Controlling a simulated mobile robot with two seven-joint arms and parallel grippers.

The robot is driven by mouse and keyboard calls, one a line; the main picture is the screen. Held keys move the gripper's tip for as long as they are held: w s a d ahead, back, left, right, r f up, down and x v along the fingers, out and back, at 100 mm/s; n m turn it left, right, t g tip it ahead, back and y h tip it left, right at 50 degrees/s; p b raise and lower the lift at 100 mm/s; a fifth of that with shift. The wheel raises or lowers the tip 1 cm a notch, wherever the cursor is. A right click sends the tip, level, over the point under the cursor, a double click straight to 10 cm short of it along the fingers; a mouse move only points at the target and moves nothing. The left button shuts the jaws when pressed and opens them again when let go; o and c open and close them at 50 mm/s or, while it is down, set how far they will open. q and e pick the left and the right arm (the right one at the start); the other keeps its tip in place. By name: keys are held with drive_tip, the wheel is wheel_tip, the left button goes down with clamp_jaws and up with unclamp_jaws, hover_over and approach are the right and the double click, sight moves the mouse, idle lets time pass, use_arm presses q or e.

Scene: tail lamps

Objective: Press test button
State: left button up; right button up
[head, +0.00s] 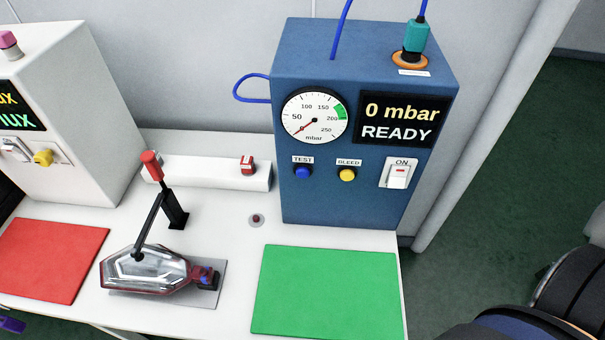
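The blue test button (302,172) is on the front of the blue tester box (350,216), under the label TEST and below the round gauge (315,116). The gauge needle points to the low end of the scale. The display (402,121) reads 0 mbar and READY. A tail lamp (145,271) with a clear and dark red body lies on a grey plate, with a black arm from the red-handled clamp (163,190) reaching down to it. Neither of my grippers shows; part of my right arm is at the lower right.
A yellow BLEED button (347,174) and an ON switch (398,173) sit right of the test button. A green mat (328,292) and a red mat (48,258) lie empty on the white table. A white box (75,120) stands at the left.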

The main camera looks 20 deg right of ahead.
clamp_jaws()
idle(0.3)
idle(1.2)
